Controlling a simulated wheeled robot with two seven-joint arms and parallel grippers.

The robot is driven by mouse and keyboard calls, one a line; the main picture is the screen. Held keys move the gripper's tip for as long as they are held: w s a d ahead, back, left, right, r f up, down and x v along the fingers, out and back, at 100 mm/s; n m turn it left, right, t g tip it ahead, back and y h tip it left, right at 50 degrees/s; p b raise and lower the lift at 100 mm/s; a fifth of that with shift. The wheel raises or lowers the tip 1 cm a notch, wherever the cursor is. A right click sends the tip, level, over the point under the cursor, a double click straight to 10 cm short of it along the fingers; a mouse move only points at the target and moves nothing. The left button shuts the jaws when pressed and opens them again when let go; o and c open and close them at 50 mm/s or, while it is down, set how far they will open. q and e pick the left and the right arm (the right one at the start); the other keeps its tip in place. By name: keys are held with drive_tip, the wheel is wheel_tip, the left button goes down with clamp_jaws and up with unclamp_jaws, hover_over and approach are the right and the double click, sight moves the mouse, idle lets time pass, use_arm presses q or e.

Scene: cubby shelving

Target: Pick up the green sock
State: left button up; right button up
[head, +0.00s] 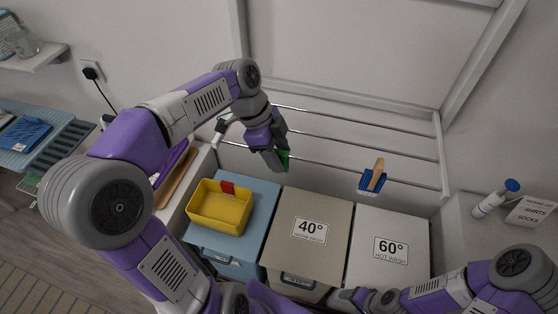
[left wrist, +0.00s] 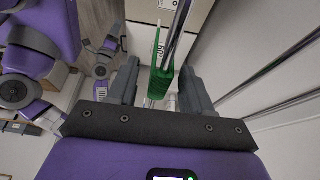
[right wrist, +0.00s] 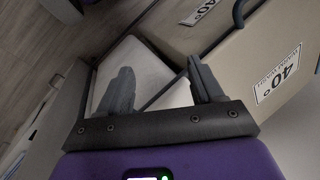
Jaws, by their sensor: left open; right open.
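The green sock (left wrist: 162,78) hangs over a metal rail. In the left wrist view it sits between the two open fingers of my left gripper (left wrist: 159,68), with gaps visible on its sides. In the head view only a small part of the sock (head: 285,156) shows beside my left gripper (head: 276,162), which hides the rest. My right gripper (right wrist: 160,72) is open and empty, low in front of the bins. It is partly seen in the head view (head: 340,297).
Drying rails (head: 350,133) run along the back wall. Below are a blue bin (head: 258,190) bearing a yellow basket (head: 218,212), a 40° bin (head: 310,253) and a 60° bin (head: 390,225).

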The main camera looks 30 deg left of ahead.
use_arm(q)
drive_tip(key=shift+s+f, duration=0.1)
drive_tip(key=c, duration=0.9)
clamp_jaws()
